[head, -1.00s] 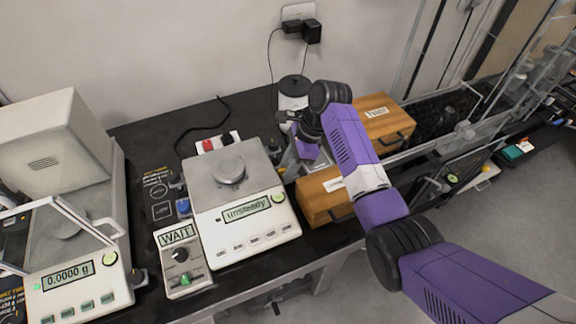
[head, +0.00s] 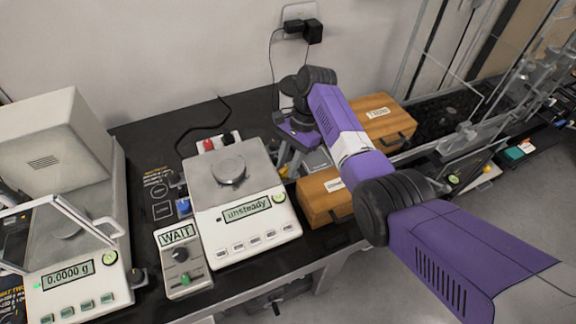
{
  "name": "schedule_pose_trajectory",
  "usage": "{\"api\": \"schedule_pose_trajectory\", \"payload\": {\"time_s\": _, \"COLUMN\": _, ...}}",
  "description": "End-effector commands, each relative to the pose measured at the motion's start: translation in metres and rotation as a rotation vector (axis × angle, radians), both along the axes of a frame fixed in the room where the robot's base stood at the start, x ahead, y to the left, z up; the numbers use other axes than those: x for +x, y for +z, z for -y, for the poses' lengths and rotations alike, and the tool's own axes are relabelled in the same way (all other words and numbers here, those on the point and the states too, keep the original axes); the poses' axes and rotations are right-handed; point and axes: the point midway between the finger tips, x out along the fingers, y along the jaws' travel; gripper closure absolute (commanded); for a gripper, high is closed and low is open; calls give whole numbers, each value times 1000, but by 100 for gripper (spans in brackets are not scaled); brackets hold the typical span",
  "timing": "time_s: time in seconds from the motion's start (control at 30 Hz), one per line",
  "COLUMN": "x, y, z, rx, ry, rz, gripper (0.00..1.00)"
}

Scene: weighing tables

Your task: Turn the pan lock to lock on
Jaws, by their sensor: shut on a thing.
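A white balance (head: 245,232) with a steel pan stands in the middle of the table, its display reading "unsteady". A round metal weight (head: 229,170) sits on the pan. My gripper (head: 284,158) points down at the right side of this balance, beside the pan. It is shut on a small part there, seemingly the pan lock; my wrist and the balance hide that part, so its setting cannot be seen.
A control box (head: 182,262) reading "WAIT", with a black knob and green switch, stands left of the balance. A second balance (head: 85,285) reads 0.0000 g. Wooden boxes, one in front (head: 322,198) and one behind (head: 384,118), stand close to my arm.

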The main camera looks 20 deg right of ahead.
Motion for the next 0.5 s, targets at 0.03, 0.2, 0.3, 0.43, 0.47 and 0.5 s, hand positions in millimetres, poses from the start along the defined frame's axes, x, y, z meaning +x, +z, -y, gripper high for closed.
{"api": "schedule_pose_trajectory", "payload": {"time_s": 0.03, "x": 1, "y": 0, "z": 0, "rx": 0, "ry": 17, "rz": -1, "gripper": 100}}
{"api": "schedule_pose_trajectory", "payload": {"time_s": 0.2, "x": 1, "y": 0, "z": 0, "rx": 0, "ry": 54, "rz": 0, "gripper": 100}}
{"api": "schedule_pose_trajectory", "payload": {"time_s": 0.3, "x": 1, "y": 0, "z": 0, "rx": 0, "ry": 63, "rz": 0, "gripper": 100}}
{"api": "schedule_pose_trajectory", "payload": {"time_s": 0.43, "x": 1, "y": 0, "z": 0, "rx": 0, "ry": 65, "rz": 0, "gripper": 100}}
{"api": "schedule_pose_trajectory", "payload": {"time_s": 0.47, "x": 1, "y": 0, "z": 0, "rx": 0, "ry": 65, "rz": 0, "gripper": 100}}
{"api": "schedule_pose_trajectory", "payload": {"time_s": 0.5, "x": 1, "y": 0, "z": 0, "rx": 0, "ry": 65, "rz": 0, "gripper": 100}}
